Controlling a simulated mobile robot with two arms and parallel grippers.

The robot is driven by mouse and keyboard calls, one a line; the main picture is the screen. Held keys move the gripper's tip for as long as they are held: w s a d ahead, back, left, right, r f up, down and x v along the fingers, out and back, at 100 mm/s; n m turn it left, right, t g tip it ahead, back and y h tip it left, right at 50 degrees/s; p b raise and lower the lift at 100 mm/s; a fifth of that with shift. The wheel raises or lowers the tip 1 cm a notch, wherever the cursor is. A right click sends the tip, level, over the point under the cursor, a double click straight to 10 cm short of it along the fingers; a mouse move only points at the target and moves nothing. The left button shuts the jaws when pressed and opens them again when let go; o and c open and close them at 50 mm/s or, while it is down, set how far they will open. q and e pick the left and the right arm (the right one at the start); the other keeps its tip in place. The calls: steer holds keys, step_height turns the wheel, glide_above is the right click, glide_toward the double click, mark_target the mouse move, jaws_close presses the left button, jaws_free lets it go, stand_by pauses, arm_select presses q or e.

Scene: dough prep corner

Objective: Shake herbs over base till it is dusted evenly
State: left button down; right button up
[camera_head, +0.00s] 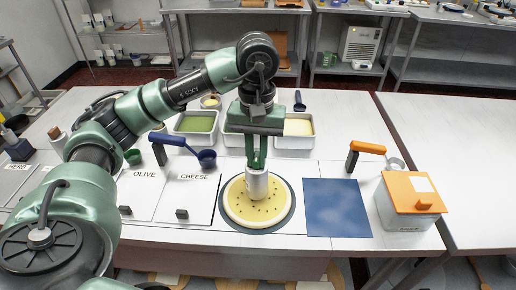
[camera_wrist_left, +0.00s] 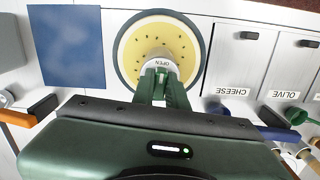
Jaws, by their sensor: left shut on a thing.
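The round pale-yellow base (camera_head: 238,208) lies on a dark round board (camera_head: 257,230) at the middle of the counter. Dark herb specks are spread over its visible surface, with gaps between them; part is hidden behind the shaker. My left gripper (camera_head: 257,162) points down and is shut on the light-grey herb shaker (camera_head: 257,187). The shaker is over the base; from this angle I cannot tell its height above it. My right gripper is not in view.
Right of the base lie a blue mat (camera_head: 337,208) and an orange-lidded box (camera_head: 411,200). Left are panels marked CHEESE (camera_head: 190,200) and OLIVE (camera_head: 146,195). A blue-handled scoop (camera_head: 206,158) and food tubs (camera_head: 196,124) stand behind. The right-hand table (camera_head: 460,150) is clear.

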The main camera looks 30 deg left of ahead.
arm_select(q)
steer(key=shift+s+d, duration=0.45)
steer(key=shift+s, duration=0.4)
steer(key=shift+w+a, duration=0.1)
steer(key=shift+w, duration=0.1)
steer(key=shift+s, duration=0.1)
steer(key=shift+s+d, duration=0.3)
steer(key=shift+s, duration=0.25)
steer(key=shift+s+d, duration=0.3)
steer(key=shift+s, duration=0.25)
steer(key=shift+r, duration=0.1)
